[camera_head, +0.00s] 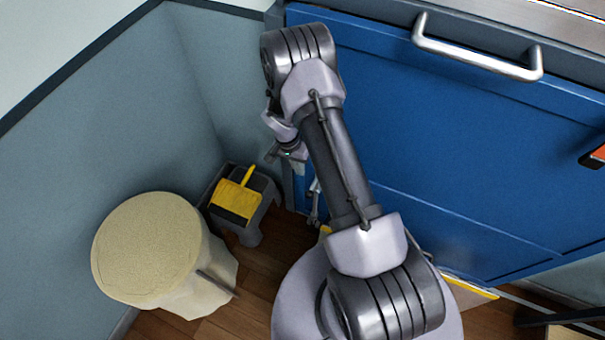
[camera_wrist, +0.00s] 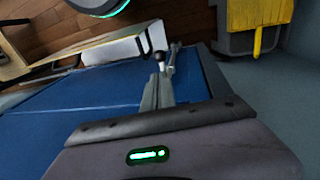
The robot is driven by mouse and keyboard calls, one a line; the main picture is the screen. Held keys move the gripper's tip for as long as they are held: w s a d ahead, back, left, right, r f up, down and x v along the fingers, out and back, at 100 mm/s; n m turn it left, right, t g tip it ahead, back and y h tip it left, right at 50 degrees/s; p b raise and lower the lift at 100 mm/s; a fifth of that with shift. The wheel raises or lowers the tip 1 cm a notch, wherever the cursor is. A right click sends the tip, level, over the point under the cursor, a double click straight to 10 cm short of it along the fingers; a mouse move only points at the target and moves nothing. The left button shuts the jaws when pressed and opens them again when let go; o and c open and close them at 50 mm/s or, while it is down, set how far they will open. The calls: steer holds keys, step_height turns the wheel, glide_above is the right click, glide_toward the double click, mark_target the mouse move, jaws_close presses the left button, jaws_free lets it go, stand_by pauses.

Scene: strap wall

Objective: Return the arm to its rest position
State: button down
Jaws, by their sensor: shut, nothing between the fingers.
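My arm reaches up from its base across the blue panel (camera_head: 450,130) in the head view, bent at the elbow near the panel's top left. My gripper (camera_head: 292,151) hangs beside the panel's left edge, partly hidden by the arm. In the wrist view my gripper (camera_wrist: 158,88) is shut with nothing held, and its fingers point along the blue panel (camera_wrist: 85,105). A small metal fitting (camera_head: 314,203) shows below the gripper at the panel's edge; I cannot tell exactly what it is.
A covered round stool or drum (camera_head: 150,250) stands at lower left. A grey step stool (camera_head: 246,228) with a yellow cloth-like piece (camera_head: 235,199) stands in the wall corner, near my gripper. A silver handle (camera_head: 475,52) juts from the panel. An orange-and-black object (camera_head: 597,156) is at right.

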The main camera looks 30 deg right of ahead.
steer(key=shift+w+r, duration=0.1)
steer(key=shift+r, duration=0.3)
steer(key=a+r+n+t, duration=0.1)
steer(key=a+r, duration=0.1)
steer(key=r, duration=1.1)
steer(key=a+r+n+t, duration=0.1)
steer(key=a+r+t, duration=0.15)
steer(key=r, duration=1.05)
steer(key=s+a+r+n+t+y, duration=0.2)
steer(key=s+a+r, duration=0.3)
steer(key=s+r, duration=0.3)
steer(key=s+a+r+n+t+y, duration=0.1)
steer(key=s+a+r+n, duration=0.1)
steer(key=s+a+r, duration=0.3)
steer(key=s+r, duration=0.4)
steer(key=s, duration=0.4)
steer(key=shift+s+t+y, duration=0.3)
steer(key=shift+t+y, duration=0.05)
steer(key=shift+y, duration=0.05)
